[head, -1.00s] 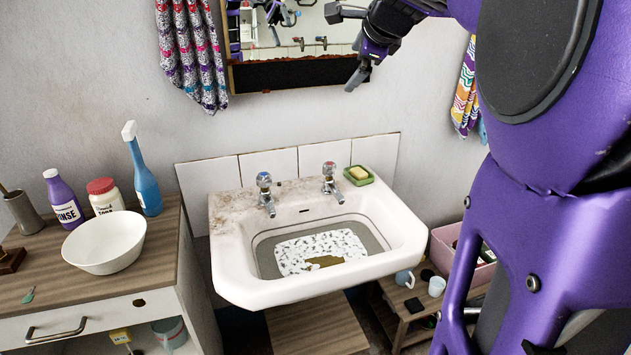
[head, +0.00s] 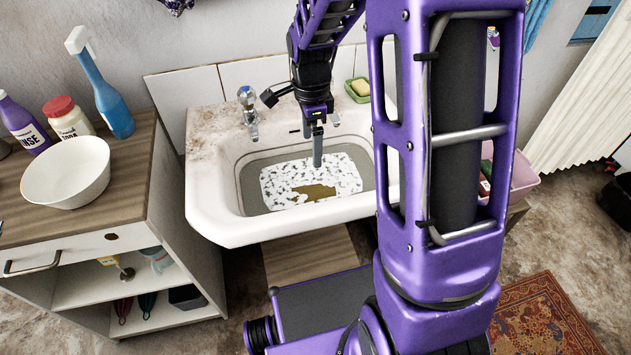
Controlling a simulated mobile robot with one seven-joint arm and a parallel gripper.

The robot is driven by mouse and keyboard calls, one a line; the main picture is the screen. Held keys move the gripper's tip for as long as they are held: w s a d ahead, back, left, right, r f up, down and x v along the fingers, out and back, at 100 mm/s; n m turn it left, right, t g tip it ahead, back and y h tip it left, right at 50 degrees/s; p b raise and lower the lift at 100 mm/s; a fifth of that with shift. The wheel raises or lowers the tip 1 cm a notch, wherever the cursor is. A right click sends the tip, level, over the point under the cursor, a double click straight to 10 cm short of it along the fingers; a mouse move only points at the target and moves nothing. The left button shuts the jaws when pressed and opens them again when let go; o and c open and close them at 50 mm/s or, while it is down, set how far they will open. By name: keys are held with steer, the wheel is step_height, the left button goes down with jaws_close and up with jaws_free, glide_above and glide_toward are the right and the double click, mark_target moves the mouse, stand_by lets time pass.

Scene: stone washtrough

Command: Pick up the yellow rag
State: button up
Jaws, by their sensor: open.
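The yellow rag (head: 313,192) lies crumpled and flat, mustard-brown, on a white speckled mat (head: 282,178) in the bottom of the sink basin. My gripper (head: 317,160) points down over the basin, above and slightly behind the rag in the picture. Its jaws are open and empty, seen nearly edge-on. It looks apart from the rag, but I cannot tell the exact height.
The white sink (head: 225,225) has raised walls around the basin. A tap (head: 248,115) stands behind left, and a green soap dish (head: 356,92) sits at the back right. A cabinet (head: 128,175) with a white bowl (head: 66,172) stands left. A pink box (head: 520,175) is at right.

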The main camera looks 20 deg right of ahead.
steer(key=b, duration=0.2)
glide_above(313, 191)
step_height(313, 191, down, 11)
steer(key=shift+a+f, duration=0.1)
steer(key=shift+f+b, duration=0.5)
steer(key=shift+f, duration=2.65)
steer(key=c, duration=1.4)
